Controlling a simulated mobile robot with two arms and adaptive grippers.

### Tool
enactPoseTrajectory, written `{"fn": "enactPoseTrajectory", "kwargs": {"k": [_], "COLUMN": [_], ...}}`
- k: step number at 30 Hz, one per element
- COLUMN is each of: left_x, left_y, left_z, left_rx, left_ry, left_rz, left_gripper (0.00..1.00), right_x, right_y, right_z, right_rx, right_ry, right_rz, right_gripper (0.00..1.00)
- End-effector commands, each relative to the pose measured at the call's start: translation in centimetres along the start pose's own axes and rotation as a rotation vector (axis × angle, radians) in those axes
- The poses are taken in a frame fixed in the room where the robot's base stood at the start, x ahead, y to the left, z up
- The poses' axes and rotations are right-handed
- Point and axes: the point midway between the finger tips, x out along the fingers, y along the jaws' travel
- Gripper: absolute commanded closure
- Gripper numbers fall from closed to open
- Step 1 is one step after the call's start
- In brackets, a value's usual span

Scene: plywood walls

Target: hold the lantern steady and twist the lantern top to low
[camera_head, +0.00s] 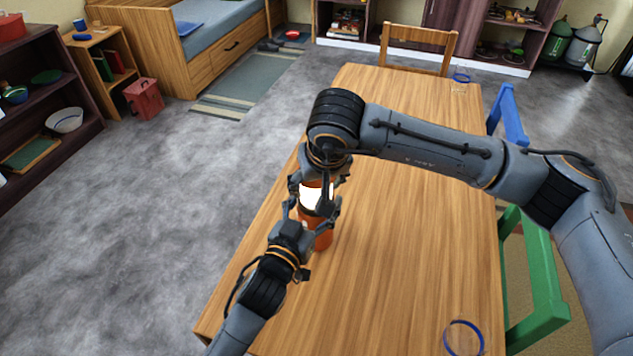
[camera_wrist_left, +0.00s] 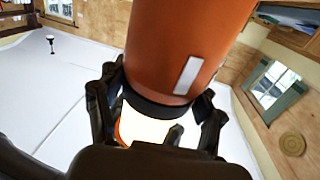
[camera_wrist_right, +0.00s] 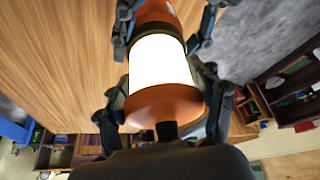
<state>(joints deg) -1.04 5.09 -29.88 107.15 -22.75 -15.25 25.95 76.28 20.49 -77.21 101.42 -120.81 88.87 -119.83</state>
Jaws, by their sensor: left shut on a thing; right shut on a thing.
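The lantern (camera_head: 323,240) stands upright near the left edge of the wooden table, with an orange body and a glowing white middle. My left gripper (camera_head: 304,213) is shut around its middle from the front left; in the left wrist view the orange body (camera_wrist_left: 180,45) with a pale strip fills the top. My right gripper (camera_head: 322,184) comes from above and is shut on the lantern's top, which the arm mostly hides in the head view. In the right wrist view the orange top (camera_wrist_right: 165,104) sits between my right fingers, with the glowing section (camera_wrist_right: 160,62) beyond it.
The wooden table (camera_head: 400,220) is mostly bare. A clear glass with a blue rim (camera_head: 463,338) stands at its near right, and another (camera_head: 460,78) at the far end. A green chair (camera_head: 540,285), a blue chair (camera_head: 508,112) and a wooden chair (camera_head: 418,38) surround it.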

Motion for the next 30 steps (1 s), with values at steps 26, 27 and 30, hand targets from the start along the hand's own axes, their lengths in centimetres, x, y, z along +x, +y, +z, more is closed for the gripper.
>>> {"fn": "enactPoseTrajectory", "kwargs": {"k": [26, 27, 30], "left_x": [-0.05, -0.05, -0.04], "left_y": [0.05, 0.05, 0.06], "left_z": [0.34, 0.34, 0.34], "left_rx": [0.001, 0.001, 0.001], "left_ry": [-0.007, -0.007, -0.007], "left_rz": [0.000, 0.000, 0.000], "left_gripper": [0.85, 0.85, 0.85], "right_x": [0.04, 0.04, 0.04], "right_y": [0.02, 0.02, 0.02], "right_z": [0.03, 0.03, 0.02], "right_rx": [-0.110, -0.110, -0.109], "right_ry": [-0.001, -0.001, 0.000], "right_rz": [-0.045, -0.045, -0.045], "right_gripper": [0.68, 0.68, 0.68]}}
